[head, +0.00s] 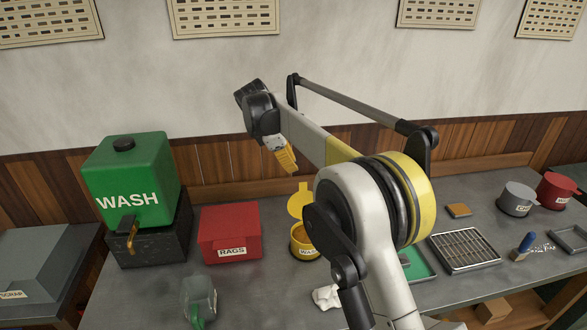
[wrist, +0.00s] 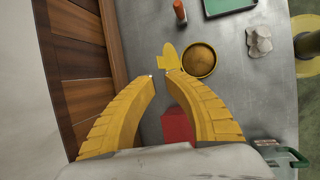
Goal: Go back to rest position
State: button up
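My gripper (head: 287,157) is raised above the bench, near the back wall, with its yellow fingers pointing down and to the right in the head view. In the wrist view the gripper (wrist: 160,76) has its two curved yellow fingers leaning inward, with a narrow gap between the tips. Nothing is held between them. The fingers touch nothing that I can see. My arm is folded up across the middle of the head view and hides part of the bench.
The grey bench (head: 265,283) holds a green WASH tank (head: 130,180), a red RAGS box (head: 229,232), an open yellow tin (head: 304,242), a wire rack (head: 464,250), and grey (head: 517,199) and red (head: 555,191) pots. A glass jug (head: 199,300) and white cloth (head: 327,297) lie near the front.

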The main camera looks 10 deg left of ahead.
jog(key=s+d+r+m+t+y+b, duration=0.1)
jog(key=s+d+r+m+b, duration=0.3)
jog(key=s+d, duration=0.55)
jog(key=s+d+r+m+y+b, duration=0.1)
jog(key=s+d+r+m+b, duration=0.1)
jog(key=s+d+m, duration=0.65)
jog(key=s+d+f+m+t+b, duration=0.1)
jog(key=s+d+f+m, duration=0.1)
jog(key=s, duration=0.5)
jog(key=s+d+f+m+y+b, duration=0.1)
jog(key=s+d+f+m, duration=0.2)
jog(key=s+f, duration=0.4)
jog(key=s+d+f+m+t+b, duration=0.1)
jog(key=s+d+f+m, duration=0.2)
jog(key=s+d+f, duration=0.2)
jog(key=shift+s+f+t+y+b, duration=0.15)
jog(key=shift+s+t+y+b, duration=0.15)
jog(key=shift+s, duration=0.95)
